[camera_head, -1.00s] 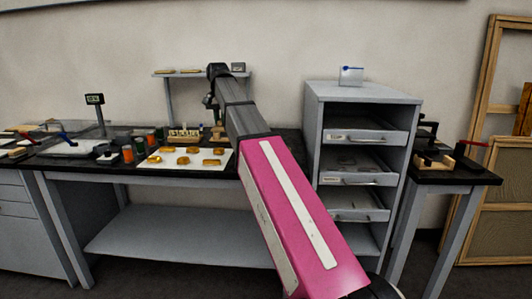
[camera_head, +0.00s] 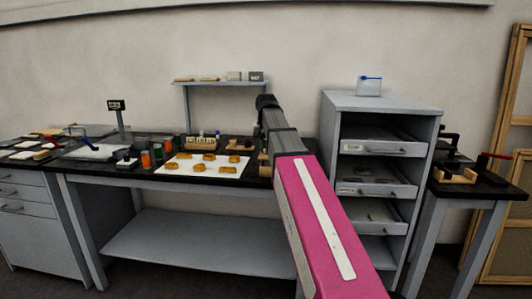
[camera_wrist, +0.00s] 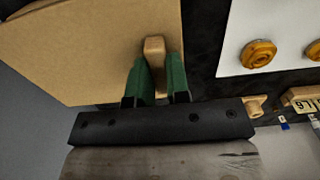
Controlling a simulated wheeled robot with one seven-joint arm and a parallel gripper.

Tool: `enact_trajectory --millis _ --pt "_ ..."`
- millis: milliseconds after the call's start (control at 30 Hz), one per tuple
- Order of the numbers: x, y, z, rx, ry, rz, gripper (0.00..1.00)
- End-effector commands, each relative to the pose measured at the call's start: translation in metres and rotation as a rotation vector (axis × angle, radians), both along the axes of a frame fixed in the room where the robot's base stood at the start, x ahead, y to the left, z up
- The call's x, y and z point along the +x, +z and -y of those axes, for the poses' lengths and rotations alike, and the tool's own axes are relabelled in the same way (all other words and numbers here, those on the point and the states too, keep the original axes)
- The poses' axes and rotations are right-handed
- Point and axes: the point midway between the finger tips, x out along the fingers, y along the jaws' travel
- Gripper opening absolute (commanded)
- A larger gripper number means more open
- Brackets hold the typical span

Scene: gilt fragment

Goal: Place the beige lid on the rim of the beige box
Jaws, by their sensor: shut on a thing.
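The beige lid (camera_wrist: 75,50) shows in the wrist view as a broad flat panel that fills the upper left. A small beige grip block (camera_wrist: 153,46) stands on it. My gripper (camera_wrist: 153,68) has its green fingers shut on this block, one on each side. In the head view my arm hides the gripper, and the lid cannot be made out there. I cannot make out the beige box for certain in either view. I cannot tell whether the lid touches anything beneath it.
A white sheet (camera_head: 228,171) with several gilt pieces lies on the black bench, left of my arm; its edge shows right of the lid in the wrist view. A grey drawer cabinet (camera_head: 382,102) stands right of my arm. A small shelf (camera_head: 224,83) stands behind.

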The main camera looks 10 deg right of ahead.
Motion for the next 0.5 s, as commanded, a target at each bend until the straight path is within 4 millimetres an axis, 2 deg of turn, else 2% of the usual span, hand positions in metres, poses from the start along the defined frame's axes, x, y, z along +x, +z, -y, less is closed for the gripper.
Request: enact_trajectory --millis 167,467,500 --pt "-0.001 -0.023 0.000 0.000 0.000 -0.001 0.00" --pt "0.000 -0.024 0.000 0.000 0.000 0.000 0.00" --pt "0.000 -0.024 0.000 0.000 0.000 0.000 0.26"
